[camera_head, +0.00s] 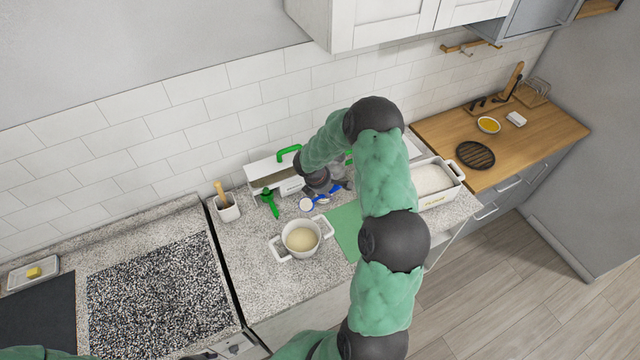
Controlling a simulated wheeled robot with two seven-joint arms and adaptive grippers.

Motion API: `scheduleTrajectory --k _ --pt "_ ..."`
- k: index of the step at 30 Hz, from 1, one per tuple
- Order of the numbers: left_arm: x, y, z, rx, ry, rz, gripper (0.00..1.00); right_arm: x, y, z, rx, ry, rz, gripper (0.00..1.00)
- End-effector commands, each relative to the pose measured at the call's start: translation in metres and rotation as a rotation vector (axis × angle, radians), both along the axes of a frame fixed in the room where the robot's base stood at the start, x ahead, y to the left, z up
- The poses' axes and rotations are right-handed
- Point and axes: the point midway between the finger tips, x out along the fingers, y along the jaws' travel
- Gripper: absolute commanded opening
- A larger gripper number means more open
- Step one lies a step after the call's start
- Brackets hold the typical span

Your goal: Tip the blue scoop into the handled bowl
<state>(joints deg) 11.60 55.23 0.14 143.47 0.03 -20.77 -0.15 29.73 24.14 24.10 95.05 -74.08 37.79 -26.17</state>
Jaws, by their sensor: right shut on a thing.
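The blue scoop (321,200) is held by my right gripper (324,186) above the counter, behind the handled bowl. Its round head (306,204) looks whitish, possibly from contents; whether it is level or tilted is too small to tell. The handled bowl (301,253) is white with two side handles and has a pale cream fill inside. The scoop is behind the bowl and apart from its rim. My right gripper is shut on the scoop, and my arm partly hides that area. My left gripper does not show clearly; only a bit of green arm is at the bottom left.
A white bin with a green handle (262,172) stands by the wall, with a green clip-like item (269,203) at its front. A white tub of pale grains (456,184) is at the right. A green mat (345,226) lies beside the bowl. A small pot (228,212) stands left.

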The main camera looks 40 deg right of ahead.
Motion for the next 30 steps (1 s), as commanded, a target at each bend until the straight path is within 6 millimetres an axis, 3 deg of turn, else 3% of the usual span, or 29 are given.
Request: scheduleTrajectory --k 30 --pt "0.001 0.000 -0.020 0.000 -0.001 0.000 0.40 -0.003 0.007 -0.012 -0.089 -0.036 0.000 0.05"
